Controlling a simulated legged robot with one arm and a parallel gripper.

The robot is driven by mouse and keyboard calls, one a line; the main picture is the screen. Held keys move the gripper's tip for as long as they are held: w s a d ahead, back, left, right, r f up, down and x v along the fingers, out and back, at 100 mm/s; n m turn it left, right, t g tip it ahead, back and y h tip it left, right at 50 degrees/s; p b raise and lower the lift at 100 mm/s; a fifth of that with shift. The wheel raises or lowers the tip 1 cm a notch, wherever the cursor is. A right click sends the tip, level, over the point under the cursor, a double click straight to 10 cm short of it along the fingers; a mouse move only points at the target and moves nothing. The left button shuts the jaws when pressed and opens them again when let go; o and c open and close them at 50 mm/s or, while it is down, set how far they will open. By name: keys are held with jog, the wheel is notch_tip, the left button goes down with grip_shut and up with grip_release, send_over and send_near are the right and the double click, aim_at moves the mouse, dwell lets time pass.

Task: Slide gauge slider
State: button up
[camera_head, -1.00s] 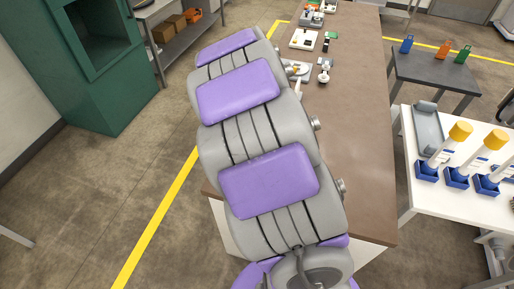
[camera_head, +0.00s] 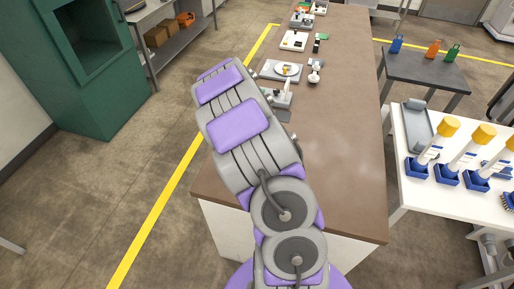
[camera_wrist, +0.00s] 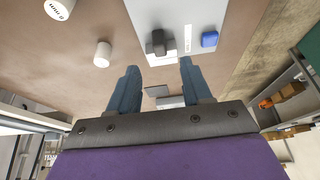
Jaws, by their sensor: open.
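In the wrist view my gripper (camera_wrist: 158,64) is open, with its two blue-grey fingers apart and nothing between them. Beyond the fingertips is a pale plate (camera_wrist: 180,15) carrying a dark grey block (camera_wrist: 158,43), a narrow marked white strip (camera_wrist: 187,38) and a blue block (camera_wrist: 209,39). The grey block appears in line with the gap between the fingers; contact cannot be told. Which part is the gauge slider is not clear. In the head view my arm hides the gripper. A small grey fixture (camera_head: 278,98) stands on the brown table (camera_head: 345,130) beside the arm.
White cylinders (camera_wrist: 102,54) stand left of the plate in the wrist view. In the head view, a tray with a round dish (camera_head: 281,70) and other devices line the table's far left side. A white side table (camera_head: 400,178) stands right. The table's near right part is clear.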

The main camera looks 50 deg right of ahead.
jog(key=b+x, duration=0.2)
jog(key=x, duration=0.8)
jog(key=shift+d+f, duration=0.15)
jog(key=shift+f, duration=0.2)
jog(key=shift+r, duration=0.1)
grip_shut()
